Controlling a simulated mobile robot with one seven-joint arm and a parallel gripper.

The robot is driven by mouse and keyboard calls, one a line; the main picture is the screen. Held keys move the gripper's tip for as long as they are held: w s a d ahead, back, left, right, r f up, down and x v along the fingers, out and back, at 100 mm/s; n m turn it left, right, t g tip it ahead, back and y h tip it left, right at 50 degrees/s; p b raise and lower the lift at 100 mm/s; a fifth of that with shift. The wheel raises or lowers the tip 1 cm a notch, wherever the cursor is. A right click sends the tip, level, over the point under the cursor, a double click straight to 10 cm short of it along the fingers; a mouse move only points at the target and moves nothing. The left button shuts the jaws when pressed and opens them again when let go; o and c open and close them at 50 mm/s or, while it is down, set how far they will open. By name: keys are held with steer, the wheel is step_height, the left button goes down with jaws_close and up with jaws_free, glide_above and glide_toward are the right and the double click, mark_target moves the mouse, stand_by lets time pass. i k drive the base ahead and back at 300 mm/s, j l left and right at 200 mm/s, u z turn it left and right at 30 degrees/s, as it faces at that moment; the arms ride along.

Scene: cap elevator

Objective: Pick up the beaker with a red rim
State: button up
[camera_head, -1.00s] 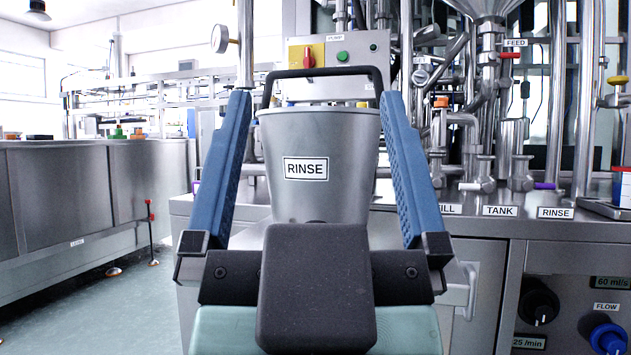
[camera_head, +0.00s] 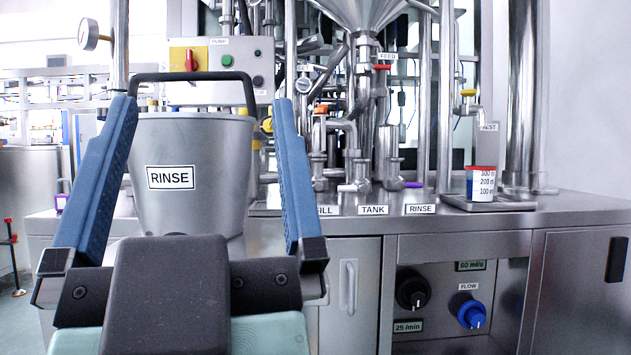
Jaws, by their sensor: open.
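The beaker with a red rim (camera_head: 482,186) stands upright on a small metal tray (camera_head: 490,204) at the right of the steel counter. It is white with volume marks and has a blue part on its left side. My gripper (camera_head: 200,112) is at the left of the view, its two blue fingers spread wide and pointing up. It is well to the left of the beaker and apart from it. A grey bucket labelled RINSE (camera_head: 190,205) with a black handle shows between the fingers; I cannot tell whether they touch it.
Above the tray is a tap with a yellow handle (camera_head: 468,93). Steel pipes and valves stand along the counter back, left of the beaker, with a tall column (camera_head: 523,90) behind it. The counter front (camera_head: 470,222) near the beaker is clear. Knobs (camera_head: 470,312) sit below.

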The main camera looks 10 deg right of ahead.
mark_target(480, 180)
steer(key=z, duration=1.15)
